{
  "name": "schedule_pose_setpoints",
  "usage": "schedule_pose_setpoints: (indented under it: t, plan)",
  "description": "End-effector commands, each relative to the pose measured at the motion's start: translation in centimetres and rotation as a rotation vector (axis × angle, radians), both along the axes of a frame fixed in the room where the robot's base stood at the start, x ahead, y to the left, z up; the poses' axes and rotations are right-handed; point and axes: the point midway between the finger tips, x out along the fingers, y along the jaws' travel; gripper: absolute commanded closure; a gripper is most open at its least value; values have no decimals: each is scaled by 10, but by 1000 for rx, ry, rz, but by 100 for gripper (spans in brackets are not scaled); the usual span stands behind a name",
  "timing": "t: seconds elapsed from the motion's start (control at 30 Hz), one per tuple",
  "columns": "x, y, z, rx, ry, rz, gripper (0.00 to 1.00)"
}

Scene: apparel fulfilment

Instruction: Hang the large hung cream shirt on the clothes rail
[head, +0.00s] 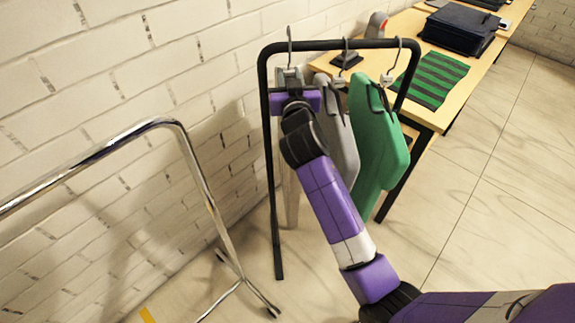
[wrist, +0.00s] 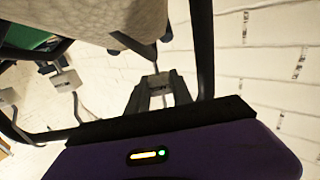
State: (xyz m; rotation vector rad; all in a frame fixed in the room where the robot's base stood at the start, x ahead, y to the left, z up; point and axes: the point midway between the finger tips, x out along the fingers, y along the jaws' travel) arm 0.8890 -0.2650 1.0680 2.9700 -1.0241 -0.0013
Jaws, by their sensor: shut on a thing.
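My gripper (head: 290,76) is at the left end of a black rack (head: 350,44), shut on the hanger (head: 289,46) of the cream shirt (head: 291,195). The hanger's hook reaches up to the rack's top bar; whether it bears on the bar is hard to tell. The shirt hangs below, mostly hidden behind my arm. In the wrist view the gripper fingers (wrist: 158,92) close around the block under the hook, and cream cloth (wrist: 110,18) shows at the top. A chrome clothes rail (head: 160,122) stands at the left, its visible part empty.
A grey garment (head: 340,130) and a green garment (head: 378,135) hang close on the right on the same rack. A wooden table (head: 440,110) with a striped green cloth (head: 432,78) and dark folded items (head: 460,30) stands behind. A white brick wall (head: 120,60) runs behind both rails.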

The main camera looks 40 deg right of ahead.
Motion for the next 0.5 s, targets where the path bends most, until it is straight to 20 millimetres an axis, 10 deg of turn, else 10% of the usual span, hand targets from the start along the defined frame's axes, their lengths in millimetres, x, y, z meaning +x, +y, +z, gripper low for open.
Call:
schedule_pose_setpoints:
  t: [0.5]
  plan:
    - [-30, 24, 1, 0, -2, 2, 100]
